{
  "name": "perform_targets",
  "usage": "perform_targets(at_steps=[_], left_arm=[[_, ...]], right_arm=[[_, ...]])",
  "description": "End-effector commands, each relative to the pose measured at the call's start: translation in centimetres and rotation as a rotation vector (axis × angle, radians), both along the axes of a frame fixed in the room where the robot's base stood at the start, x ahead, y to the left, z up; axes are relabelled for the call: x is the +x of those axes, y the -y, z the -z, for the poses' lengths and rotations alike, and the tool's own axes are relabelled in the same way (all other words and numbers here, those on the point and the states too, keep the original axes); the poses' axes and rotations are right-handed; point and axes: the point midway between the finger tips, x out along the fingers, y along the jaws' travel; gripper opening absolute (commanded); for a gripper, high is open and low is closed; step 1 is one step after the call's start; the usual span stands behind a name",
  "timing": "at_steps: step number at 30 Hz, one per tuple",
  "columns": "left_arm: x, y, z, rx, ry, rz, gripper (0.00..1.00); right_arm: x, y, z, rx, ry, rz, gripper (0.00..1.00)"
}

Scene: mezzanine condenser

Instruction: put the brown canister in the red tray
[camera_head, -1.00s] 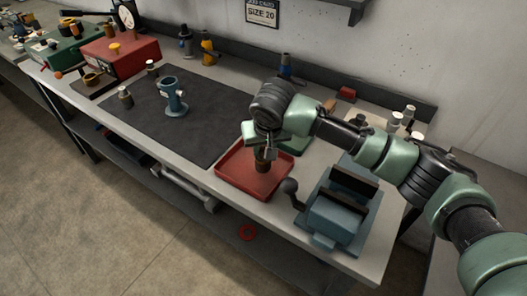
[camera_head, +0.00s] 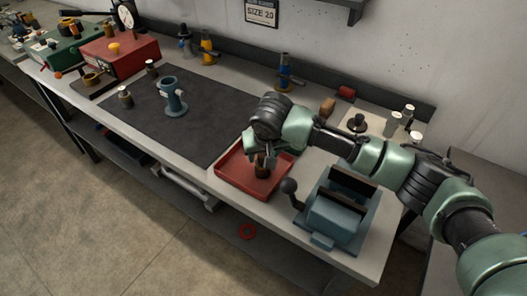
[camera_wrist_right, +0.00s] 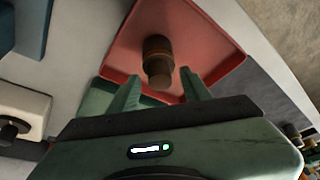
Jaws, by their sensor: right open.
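The brown canister (camera_head: 262,166) stands in the red tray (camera_head: 232,181) near the front edge of the bench. In the right wrist view the canister (camera_wrist_right: 158,62) is over the tray floor (camera_wrist_right: 205,45), ahead of the fingers. My right gripper (camera_head: 264,155) is just above and behind the canister in the head view. In the right wrist view my right gripper (camera_wrist_right: 160,95) has its two green fingers spread apart with nothing clamped between them. The canister's lower end is partly hard to make out in the head view. My left gripper is out of view.
A blue-grey vise (camera_head: 335,212) stands right of the tray. A dark mat (camera_head: 160,110) with a blue-grey fitting (camera_head: 172,97) lies to the left. Small bottles (camera_head: 398,121) stand at the back right. A red machine (camera_head: 118,55) is at the far left.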

Motion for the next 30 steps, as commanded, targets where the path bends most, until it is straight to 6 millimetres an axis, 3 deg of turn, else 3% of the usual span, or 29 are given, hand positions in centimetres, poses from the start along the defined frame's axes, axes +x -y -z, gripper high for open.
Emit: perform_targets(at_steps=[5, 18, 24, 30], left_arm=[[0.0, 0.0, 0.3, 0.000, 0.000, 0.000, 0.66], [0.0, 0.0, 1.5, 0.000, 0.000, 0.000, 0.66], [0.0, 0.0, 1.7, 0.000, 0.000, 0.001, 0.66], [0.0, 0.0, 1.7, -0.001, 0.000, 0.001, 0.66]], right_arm=[[-0.5, 0.1, -1.5, 0.001, 0.003, -0.001, 0.48], [-3.8, 0.5, -9.7, 0.003, 0.002, 0.000, 0.48], [-4.4, 0.7, -11.2, 0.001, 0.001, 0.001, 0.48], [-4.5, 0.7, -11.4, 0.000, 0.000, 0.000, 0.48]])
